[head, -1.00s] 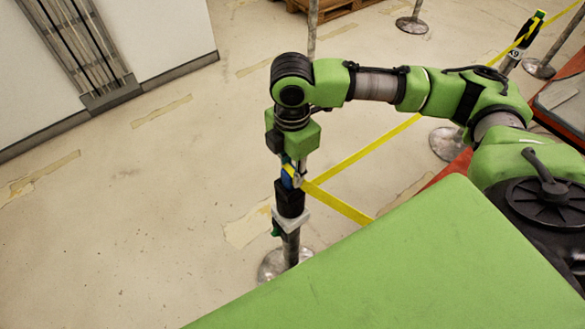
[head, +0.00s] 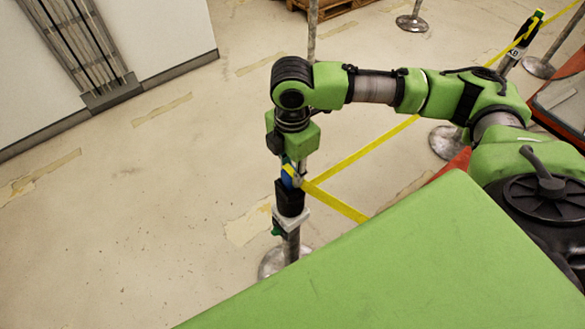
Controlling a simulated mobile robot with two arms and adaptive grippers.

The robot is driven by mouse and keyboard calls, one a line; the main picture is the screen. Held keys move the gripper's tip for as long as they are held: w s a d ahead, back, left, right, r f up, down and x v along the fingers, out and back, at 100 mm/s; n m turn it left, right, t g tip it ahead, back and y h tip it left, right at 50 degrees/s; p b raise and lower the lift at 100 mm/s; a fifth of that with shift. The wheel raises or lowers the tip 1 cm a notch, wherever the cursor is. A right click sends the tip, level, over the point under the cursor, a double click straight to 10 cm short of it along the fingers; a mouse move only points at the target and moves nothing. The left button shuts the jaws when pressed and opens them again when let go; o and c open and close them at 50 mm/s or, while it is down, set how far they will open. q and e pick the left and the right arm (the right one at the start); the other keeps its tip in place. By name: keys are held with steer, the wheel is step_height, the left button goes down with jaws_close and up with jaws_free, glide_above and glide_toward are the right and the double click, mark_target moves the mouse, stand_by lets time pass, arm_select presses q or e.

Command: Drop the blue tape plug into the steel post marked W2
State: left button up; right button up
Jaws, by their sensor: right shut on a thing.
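The blue tape plug (head: 288,177) is in my right gripper (head: 291,168), which points down and is shut on it. The plug is at the black top of a steel post (head: 291,240); I cannot tell how far it sits in the opening. The gripper covers much of the plug. Yellow tape (head: 335,201) runs from the plug to the right. A white collar with a green part is below the black top. No W2 marking can be read. My left gripper is not in view.
Another post with a black and green head (head: 520,42) stands at the upper right, with yellow tape at it. More post bases (head: 412,24) stand at the back near a wooden pallet (head: 325,8). The floor to the left is clear up to the white wall (head: 150,30).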

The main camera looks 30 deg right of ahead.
mark_target(292, 169)
steer(key=shift+f, duration=0.55)
steer(key=o, duration=0.8)
steer(key=shift+r, duration=0.1)
step_height(292, 169, up, 11)
steer(key=p, duration=1.3)
